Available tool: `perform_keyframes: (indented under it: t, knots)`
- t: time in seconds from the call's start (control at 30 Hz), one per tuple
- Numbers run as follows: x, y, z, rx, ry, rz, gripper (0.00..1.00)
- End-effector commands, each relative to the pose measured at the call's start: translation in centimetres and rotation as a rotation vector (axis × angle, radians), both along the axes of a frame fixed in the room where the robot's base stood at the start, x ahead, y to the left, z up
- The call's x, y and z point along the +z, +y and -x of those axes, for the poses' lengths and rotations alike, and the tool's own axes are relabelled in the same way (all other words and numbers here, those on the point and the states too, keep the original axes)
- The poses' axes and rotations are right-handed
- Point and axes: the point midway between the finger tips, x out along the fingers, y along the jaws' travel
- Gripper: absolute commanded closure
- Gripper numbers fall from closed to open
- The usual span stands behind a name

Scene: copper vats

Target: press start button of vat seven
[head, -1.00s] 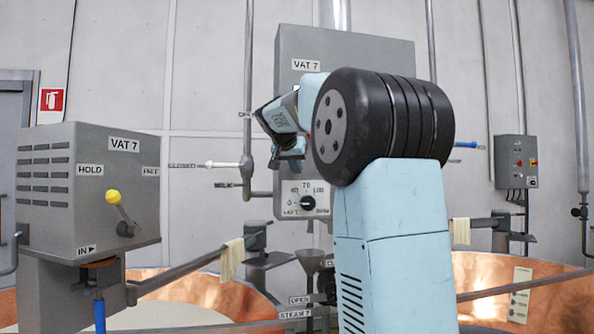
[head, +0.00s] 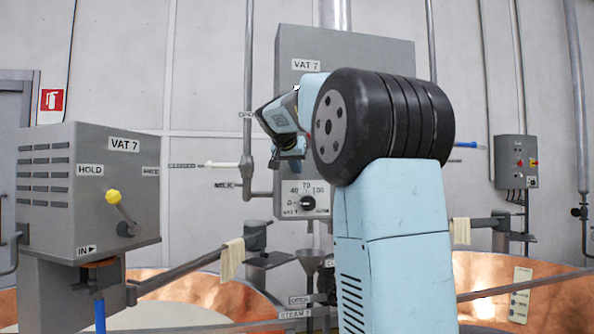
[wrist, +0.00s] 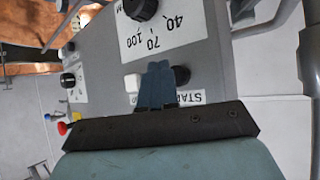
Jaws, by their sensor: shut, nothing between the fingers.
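The grey VAT 7 cabinet (head: 345,42) stands on the wall behind my arm in the head view. In the wrist view its grey panel (wrist: 205,55) shows upside down. A label beginning "STAR" (wrist: 190,98) is partly covered by my gripper. A dark round button (wrist: 182,75) sits beside this label, just right of my fingertips. A white square button (wrist: 133,83) is just left of them. My gripper (wrist: 158,68) is shut and empty, in front of the panel between these two. I cannot tell whether it touches the panel. In the head view my arm hides the gripper's tip.
A grey box (head: 60,230) with a yellow-knobbed lever (head: 113,197) stands at left. Copper vats (head: 190,295) and rails fill the lower area. A control box (head: 512,162) is at right.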

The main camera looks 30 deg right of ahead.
Motion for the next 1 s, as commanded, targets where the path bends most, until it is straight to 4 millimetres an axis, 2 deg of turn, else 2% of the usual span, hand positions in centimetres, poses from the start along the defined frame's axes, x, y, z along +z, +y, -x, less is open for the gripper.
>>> perform_keyframes:
  t: [1.0]
  knots:
    - [0.14,-0.31,-0.93,-0.001,0.0,0.0,1.0]
